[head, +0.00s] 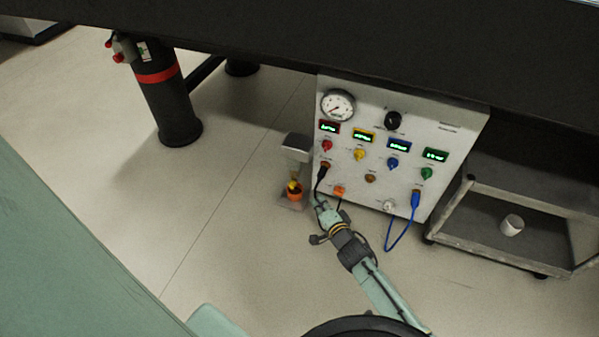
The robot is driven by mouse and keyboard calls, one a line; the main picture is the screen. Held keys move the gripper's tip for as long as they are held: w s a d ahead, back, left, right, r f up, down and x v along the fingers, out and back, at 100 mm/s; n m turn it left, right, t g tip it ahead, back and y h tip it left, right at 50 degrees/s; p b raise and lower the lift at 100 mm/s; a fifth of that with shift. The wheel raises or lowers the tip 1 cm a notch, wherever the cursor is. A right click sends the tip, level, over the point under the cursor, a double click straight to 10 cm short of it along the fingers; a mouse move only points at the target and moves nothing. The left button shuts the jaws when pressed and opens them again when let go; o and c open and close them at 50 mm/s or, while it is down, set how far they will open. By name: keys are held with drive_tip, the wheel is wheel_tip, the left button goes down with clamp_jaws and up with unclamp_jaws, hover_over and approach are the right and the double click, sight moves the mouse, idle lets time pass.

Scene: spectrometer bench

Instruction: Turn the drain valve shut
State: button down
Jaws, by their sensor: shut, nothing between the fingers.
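A small orange fitting with a yellow top (294,189), which may be the drain valve, sits low on a grey stand at the left of the instrument panel. It is too small to tell how its handle is turned. My gripper (318,202) is shut and empty, in front of the panel's lower left corner. It is just right of the orange fitting and appears apart from it. The view does not show the depth between them clearly.
The panel (455,115) has a gauge (338,106), coloured knobs and displays. A black cable and a blue cable (407,230) hang from its front, near my arm. A low cart (480,245) with a white cup (511,225) stands right. Floor at left is clear.

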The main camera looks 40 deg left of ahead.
sight(292, 185)
drive_tip(key=b+x, duration=0.1)
drive_tip(key=x, duration=0.3)
drive_tip(key=s+b+x, duration=0.1)
drive_tip(key=x, duration=0.3)
drive_tip(key=s+a+f+b+x, duration=0.1)
drive_tip(key=x, duration=0.3)
drive_tip(key=shift+a, duration=0.35)
drive_tip(key=shift+r, duration=0.15)
